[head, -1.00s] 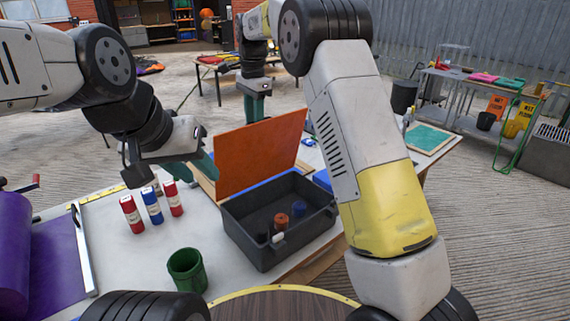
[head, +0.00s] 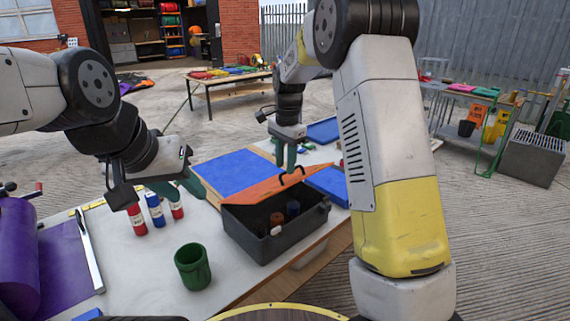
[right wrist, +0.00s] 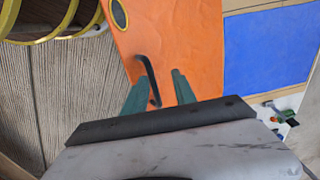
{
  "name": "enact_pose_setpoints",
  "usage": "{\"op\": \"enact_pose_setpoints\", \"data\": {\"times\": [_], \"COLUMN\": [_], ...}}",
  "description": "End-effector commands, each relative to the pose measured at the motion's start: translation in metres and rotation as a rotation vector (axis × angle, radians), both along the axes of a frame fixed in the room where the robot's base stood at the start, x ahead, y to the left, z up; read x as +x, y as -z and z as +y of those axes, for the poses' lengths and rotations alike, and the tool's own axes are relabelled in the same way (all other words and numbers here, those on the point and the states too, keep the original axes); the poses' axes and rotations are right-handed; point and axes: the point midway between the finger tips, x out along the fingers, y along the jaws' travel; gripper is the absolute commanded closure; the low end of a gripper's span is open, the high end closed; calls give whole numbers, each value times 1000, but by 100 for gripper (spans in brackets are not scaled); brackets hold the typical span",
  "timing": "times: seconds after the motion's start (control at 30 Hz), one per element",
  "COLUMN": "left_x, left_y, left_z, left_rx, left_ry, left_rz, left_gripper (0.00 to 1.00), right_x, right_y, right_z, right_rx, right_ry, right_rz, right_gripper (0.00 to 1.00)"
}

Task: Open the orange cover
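The orange cover (head: 268,189) is attached to a dark grey box (head: 262,240) on the white table. It shows as a narrow slanted panel along the box's back edge, and the box interior is visible. A black handle (head: 291,175) is on the cover. My right gripper (head: 286,160) is just above the handle. In the right wrist view its fingers (right wrist: 157,90) are apart, with the black handle (right wrist: 148,78) near the left finger against the orange face. My left gripper (head: 182,187) is left of the box, apart from the cover, with its fingers looking spread.
A green cup (head: 192,267) stands in front of the box. Red and blue bottles (head: 154,210) stand beneath my left gripper. A blue panel on a board (head: 230,172) lies behind the box. A purple roll (head: 17,245) is at the left. Bottles (head: 292,209) sit inside the box.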

Motion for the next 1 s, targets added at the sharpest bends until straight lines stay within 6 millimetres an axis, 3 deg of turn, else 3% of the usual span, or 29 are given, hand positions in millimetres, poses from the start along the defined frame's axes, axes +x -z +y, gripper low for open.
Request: {"op": "enact_pose_setpoints", "data": {"times": [0.5, 1.0], "left_x": [0, 0], "left_y": [0, 0], "left_z": [0, 0], "left_rx": [0, 0], "left_ry": [0, 0], "left_rz": [0, 0], "left_gripper": [64, 64], "right_x": [-3, 5], "right_y": [6, -26], "right_z": [-2, 4], "right_rx": [0, 0], "right_ry": [0, -1], "right_rz": [-2, -2], "right_gripper": [68, 68]}}
